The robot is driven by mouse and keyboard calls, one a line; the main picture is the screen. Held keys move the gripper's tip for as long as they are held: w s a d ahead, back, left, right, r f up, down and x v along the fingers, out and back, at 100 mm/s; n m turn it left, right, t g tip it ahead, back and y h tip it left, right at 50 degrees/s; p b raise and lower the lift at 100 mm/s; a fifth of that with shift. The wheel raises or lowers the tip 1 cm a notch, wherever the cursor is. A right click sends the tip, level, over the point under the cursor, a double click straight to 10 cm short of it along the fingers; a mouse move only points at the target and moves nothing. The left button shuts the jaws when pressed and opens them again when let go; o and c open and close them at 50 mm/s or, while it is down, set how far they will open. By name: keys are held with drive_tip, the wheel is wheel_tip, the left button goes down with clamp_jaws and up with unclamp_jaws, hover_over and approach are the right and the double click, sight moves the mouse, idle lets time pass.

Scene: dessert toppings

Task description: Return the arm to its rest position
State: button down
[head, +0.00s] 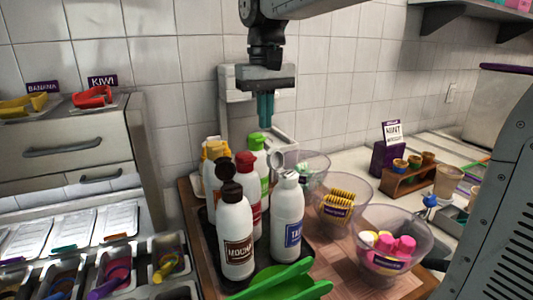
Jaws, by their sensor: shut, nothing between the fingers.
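My gripper (265,112) hangs pointing down from my arm at the top middle of the head view. Its teal fingers are together with nothing between them. They are in line with the green-capped bottle (258,160) in the picture; the exact gap to it cannot be told. My arm (285,12) reaches in from the top of the view.
Several bottles stand on a dark tray below, including a brown-capped one (235,235) and a white-capped one (288,215). Clear bowls (345,192) stand to their right. A cabinet (70,140) and topping bins are at left. A tiled wall (335,80) is behind.

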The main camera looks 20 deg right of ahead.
drive_tip(key=shift+r, duration=0.95)
